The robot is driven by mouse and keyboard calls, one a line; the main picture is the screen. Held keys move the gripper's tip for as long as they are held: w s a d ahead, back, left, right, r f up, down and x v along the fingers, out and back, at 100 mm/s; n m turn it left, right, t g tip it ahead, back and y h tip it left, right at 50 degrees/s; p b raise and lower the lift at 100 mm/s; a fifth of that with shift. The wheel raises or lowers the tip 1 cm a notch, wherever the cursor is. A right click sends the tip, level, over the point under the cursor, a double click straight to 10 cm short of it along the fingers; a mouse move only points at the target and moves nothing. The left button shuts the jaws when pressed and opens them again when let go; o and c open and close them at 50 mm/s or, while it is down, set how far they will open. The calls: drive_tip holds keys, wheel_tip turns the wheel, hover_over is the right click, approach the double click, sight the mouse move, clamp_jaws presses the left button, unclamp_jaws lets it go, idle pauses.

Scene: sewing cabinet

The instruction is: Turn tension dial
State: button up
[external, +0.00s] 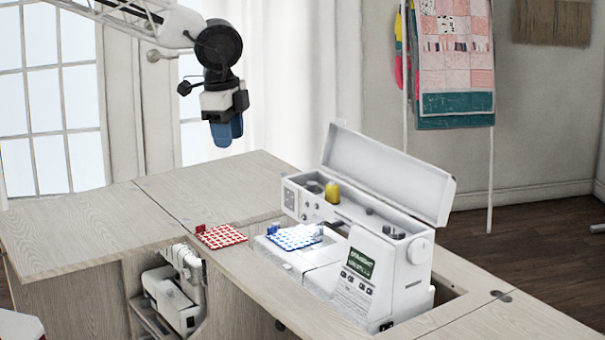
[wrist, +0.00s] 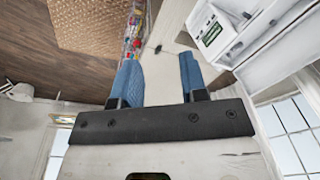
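The white sewing machine (external: 405,262) sits in the wooden cabinet top with its long top lid (external: 390,172) raised. I cannot tell which knob is the tension dial. My gripper (external: 226,135), with blue fingers, hangs in the air above and left of the machine, well apart from it. In the wrist view my gripper (wrist: 158,62) is open, with nothing between its fingers. Part of the machine (wrist: 212,30) shows there at the upper right.
A red checked patch (external: 220,237) lies on the cabinet top (external: 100,220), and a blue checked patch (external: 296,236) lies on the machine bed. A yellow spool (external: 332,192) stands in the open top compartment. A second white machine (external: 172,298) sits in the cabinet below. The left tabletop is clear.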

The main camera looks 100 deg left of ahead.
drive_tip(key=w+a+f, duration=0.2)
drive_tip(key=w+a, duration=0.1)
drive_tip(key=a, duration=0.3)
drive_tip(key=w+a+f, duration=0.2)
drive_tip(key=w+a, duration=0.1)
drive_tip(key=a, duration=0.3)
drive_tip(key=m+g, duration=0.1)
drive_tip(key=m, duration=0.1)
hover_over(312, 183)
drive_tip(key=shift+h, duration=0.3)
wheel_tip(312, 183, down, 14)
drive_tip(key=shift+f, duration=0.25)
drive_tip(key=shift+a+f, duration=0.1)
drive_tip(key=shift+a, duration=0.1)
drive_tip(key=shift+f, duration=0.1)
drive_tip(key=shift+d+f, duration=0.1)
drive_tip(key=shift+f, duration=3.7)
drive_tip(key=c, duration=0.6)
